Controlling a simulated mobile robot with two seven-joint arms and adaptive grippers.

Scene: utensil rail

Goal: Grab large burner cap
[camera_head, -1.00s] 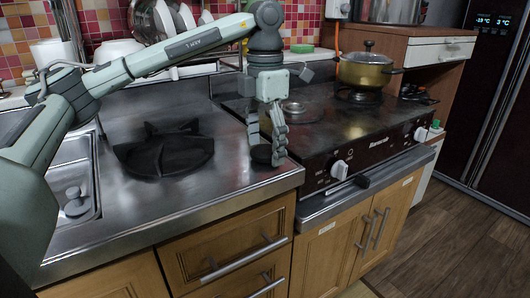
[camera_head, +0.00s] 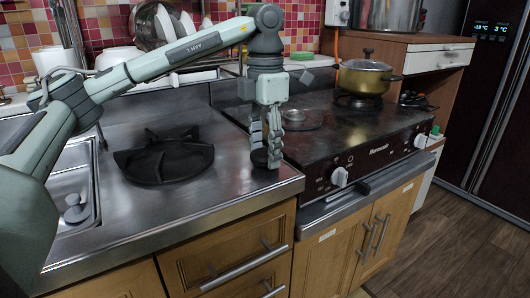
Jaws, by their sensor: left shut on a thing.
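A dark round burner cap (camera_head: 259,157) is on the steel counter, near its front right corner beside the stove. My left gripper (camera_head: 266,158) points straight down over it, with its fingers closed around the cap. The fingers hide part of the cap, and I cannot tell whether it is lifted off the counter. My right gripper is not in view.
A black pot grate (camera_head: 165,160) lies on the counter to the left, by the sink (camera_head: 75,185). The stove (camera_head: 345,130) is to the right, with an uncovered burner (camera_head: 297,117) and a lidded gold pot (camera_head: 364,77). Bare counter lies between grate and gripper.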

